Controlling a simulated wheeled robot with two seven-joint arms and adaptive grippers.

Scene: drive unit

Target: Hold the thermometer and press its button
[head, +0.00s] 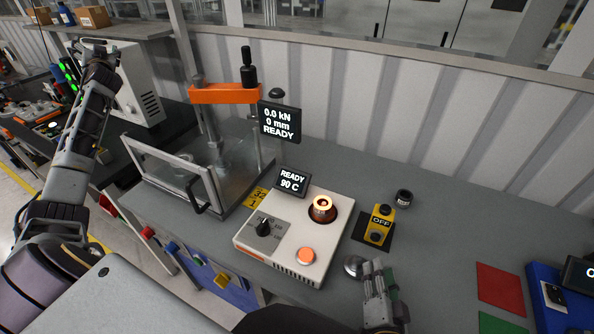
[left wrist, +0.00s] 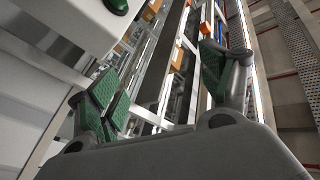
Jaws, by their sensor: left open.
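The thermometer appears to be the small yellow device (head: 380,224) in the head view, with a dark display reading OFF and a dark round part below it. It stands on a black pad on the grey bench. My right gripper (head: 376,268) is in front of it, low in the head view and apart from it. Its fingers look close together, but their gap is unclear and I see nothing held. My left arm is raised at the left of the head view, far from the thermometer. The left wrist view shows my left gripper (left wrist: 165,82) open and empty.
A white heater unit (head: 275,246) reading READY 90 C stands left of the thermometer. A silver dome (head: 353,266) is beside my right gripper, and a black cylinder (head: 404,197) is behind. An orange-topped press (head: 224,94) stands back left. Red (head: 500,287) and green mats lie right.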

